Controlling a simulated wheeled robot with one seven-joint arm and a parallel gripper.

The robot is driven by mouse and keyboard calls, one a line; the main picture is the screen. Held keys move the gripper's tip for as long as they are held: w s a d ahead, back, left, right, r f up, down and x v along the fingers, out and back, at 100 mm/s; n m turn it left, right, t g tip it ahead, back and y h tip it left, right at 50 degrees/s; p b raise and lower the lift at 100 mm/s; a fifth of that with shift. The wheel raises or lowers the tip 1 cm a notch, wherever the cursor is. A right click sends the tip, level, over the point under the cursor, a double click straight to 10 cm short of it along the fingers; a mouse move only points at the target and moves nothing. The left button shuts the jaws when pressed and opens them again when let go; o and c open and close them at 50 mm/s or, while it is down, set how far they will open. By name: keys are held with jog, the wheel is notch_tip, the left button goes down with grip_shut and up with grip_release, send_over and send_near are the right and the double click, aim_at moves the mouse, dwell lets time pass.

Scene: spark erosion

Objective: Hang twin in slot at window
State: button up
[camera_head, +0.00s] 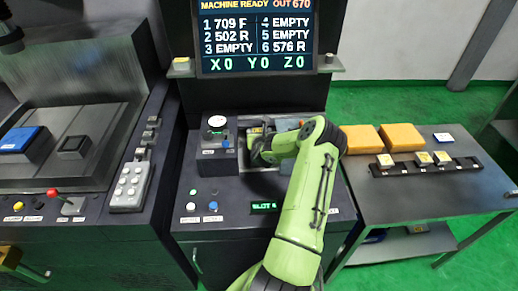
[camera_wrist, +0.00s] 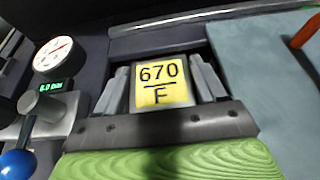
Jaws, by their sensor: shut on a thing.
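In the head view my gripper (camera_head: 258,150) is at the dark window opening (camera_head: 246,162) of the middle machine, largely hidden by my green arm. The slots inside the window cannot be made out. The screen (camera_head: 258,40) reads OUT 670, with 1 709 F, 2 502 R, 6 576 R, and 3, 4 and 5 EMPTY. A small green display (camera_head: 264,206) shows SLOT and a digit I cannot read surely.
A round dial gauge (camera_wrist: 53,57) and a lever with a blue knob (camera_wrist: 17,164) are left of my gripper. An orange rod (camera_wrist: 306,32) is at upper right. The right table (camera_head: 400,195) holds two orange blocks (camera_head: 400,137) and a dark rack (camera_head: 464,163) with yellow-labelled pieces.

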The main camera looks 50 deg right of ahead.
notch_tip(320, 180, down, 5)
jog(key=shift+f+b, duration=0.2)
jog(key=shift+b, duration=0.25)
grip_shut()
jog(key=shift+f, duration=0.3)
jog(key=shift+w+d+f, duration=0.1)
jog(key=o, duration=1.1)
grip_release()
jog(key=shift+w+d+f, duration=0.1)
jog(key=shift+f, duration=0.05)
jog(key=o, duration=0.5)
jog(key=shift+r, duration=0.2)
jog(key=shift+c, duration=0.2)
jog(key=p+v, duration=0.1)
jog(key=v, duration=1.1)
